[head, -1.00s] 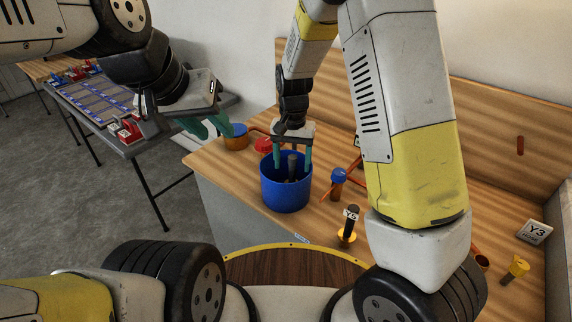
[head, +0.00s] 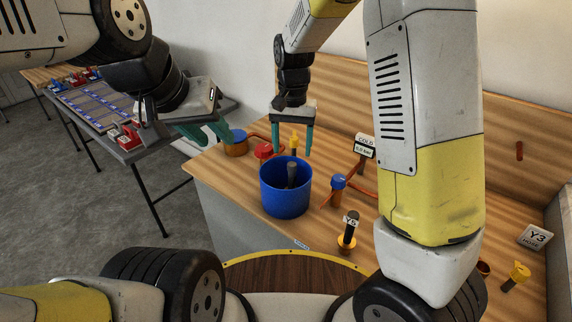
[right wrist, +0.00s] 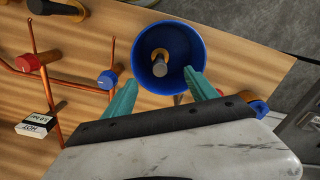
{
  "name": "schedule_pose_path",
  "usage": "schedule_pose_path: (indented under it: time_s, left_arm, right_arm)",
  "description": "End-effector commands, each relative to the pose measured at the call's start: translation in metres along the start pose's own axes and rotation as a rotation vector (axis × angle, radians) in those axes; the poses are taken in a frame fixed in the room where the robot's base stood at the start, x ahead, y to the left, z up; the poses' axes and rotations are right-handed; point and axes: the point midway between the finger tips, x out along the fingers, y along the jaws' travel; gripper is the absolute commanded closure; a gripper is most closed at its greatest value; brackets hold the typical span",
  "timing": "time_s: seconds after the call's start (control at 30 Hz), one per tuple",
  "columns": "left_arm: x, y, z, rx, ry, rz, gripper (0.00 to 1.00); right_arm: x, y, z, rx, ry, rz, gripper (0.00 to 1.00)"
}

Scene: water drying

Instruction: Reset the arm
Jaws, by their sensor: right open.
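My right gripper (head: 292,151) is open and empty above and behind the blue bucket (head: 284,200) on the wooden counter (head: 230,178). In the right wrist view, its teal fingers (right wrist: 162,82) are spread apart near the rim of the bucket (right wrist: 194,40). A dark-handled tool (head: 292,174) with a yellowish collar stands inside the bucket; its lower end is hidden. My left gripper (head: 205,138) hangs at the left, beyond the counter's left edge, with nothing visible in it. Its finger gap is unclear.
Blue (head: 338,181) and red (head: 263,151) capped valves with copper pipes stand near the bucket. A yellow-and-black tool (head: 349,229) stands in front. A wooden backboard (head: 440,110) rises behind. A separate table (head: 92,108) stands at the far left.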

Motion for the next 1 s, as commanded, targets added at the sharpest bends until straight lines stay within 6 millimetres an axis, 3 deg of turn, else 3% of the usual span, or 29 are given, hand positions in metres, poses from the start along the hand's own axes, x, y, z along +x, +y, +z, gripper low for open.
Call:
schedule_pose_path:
  time_s: [0.17, 0.37, 0.5, 0.7, 1.0]
  left_arm:
    - [0.0, 0.0, 0.0, 0.0, 0.0, 0.0, 0.64]
    - [0.0, 0.0, 0.0, 0.0, 0.0, 0.0, 0.64]
    - [0.0, 0.0, 0.0, 0.0, 0.0, 0.0, 0.64]
    - [0.0, 0.0, 0.0, 0.0, 0.0, 0.0, 0.64]
    - [0.0, 0.0, 0.0, 0.0, 0.0, 0.0, 0.64]
  right_arm:
    - [-0.003, 0.002, 0.001, 0.0, 0.002, -0.008, 0.33]
    - [-0.042, 0.032, 0.015, -0.013, 0.038, -0.1, 0.33]
    - [-0.082, 0.066, 0.038, -0.044, 0.105, -0.189, 0.33]
    - [-0.125, 0.112, 0.083, -0.101, 0.24, -0.266, 0.33]
    - [-0.152, 0.16, 0.15, -0.178, 0.461, -0.258, 0.33]
